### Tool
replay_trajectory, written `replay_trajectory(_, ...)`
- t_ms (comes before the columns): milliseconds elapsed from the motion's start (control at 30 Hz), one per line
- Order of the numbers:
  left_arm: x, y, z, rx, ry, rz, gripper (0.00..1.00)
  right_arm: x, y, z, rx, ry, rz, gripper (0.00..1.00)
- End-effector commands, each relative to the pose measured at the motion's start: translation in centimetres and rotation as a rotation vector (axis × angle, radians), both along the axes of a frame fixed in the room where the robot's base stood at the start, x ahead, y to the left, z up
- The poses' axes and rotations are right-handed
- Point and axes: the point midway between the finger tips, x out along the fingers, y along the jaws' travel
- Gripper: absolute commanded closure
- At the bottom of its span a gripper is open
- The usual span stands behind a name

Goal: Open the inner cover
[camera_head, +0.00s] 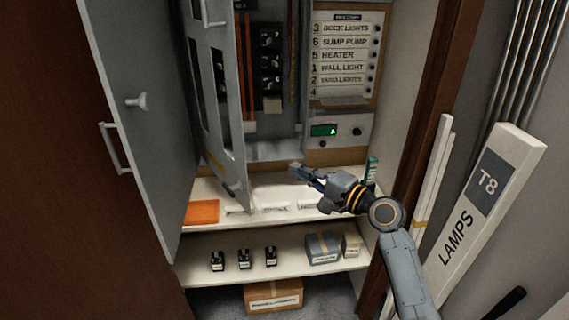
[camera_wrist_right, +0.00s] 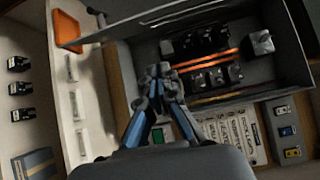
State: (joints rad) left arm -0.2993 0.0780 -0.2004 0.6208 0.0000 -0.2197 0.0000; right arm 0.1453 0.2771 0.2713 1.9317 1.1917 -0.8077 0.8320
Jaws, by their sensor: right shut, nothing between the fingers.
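The inner cover (camera_head: 228,155) is a grey panel with cut-out windows. It stands swung outward to the left in the head view, and black breakers (camera_head: 270,65) show in the open box to its right. In the right wrist view the inner cover (camera_wrist_right: 165,18) shows at a steep angle along the top. My right gripper (camera_head: 300,172) is shut and empty, in front of the box's lower edge and to the right of the cover, apart from it in the head view. The gripper's fingertips (camera_wrist_right: 158,72) also show in the right wrist view. My left gripper is not in view.
The grey outer door (camera_head: 130,75) stands open at left. A labelled panel (camera_head: 340,60) is right of the box. The upper shelf holds an orange item (camera_head: 202,212) and white strips; the lower shelf holds small black parts and boxes (camera_head: 323,247). A lamp carton (camera_head: 480,205) leans at right.

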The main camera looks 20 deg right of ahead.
Motion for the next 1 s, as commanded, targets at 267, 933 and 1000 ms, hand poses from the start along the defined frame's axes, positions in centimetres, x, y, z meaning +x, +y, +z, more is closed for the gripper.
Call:
replay_trajectory(267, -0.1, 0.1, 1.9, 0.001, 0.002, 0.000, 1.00, 4.9, 2.4, 0.4, 0.003, 0.000, 0.001, 1.00)
replay_trajectory(933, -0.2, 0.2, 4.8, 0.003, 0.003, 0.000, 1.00, 7.5, 7.9, -0.1, -0.004, 0.001, -0.001, 1.00)
replay_trajectory(1000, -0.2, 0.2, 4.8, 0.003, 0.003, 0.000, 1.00, 7.5, 7.9, -0.1, -0.004, 0.001, -0.001, 1.00)
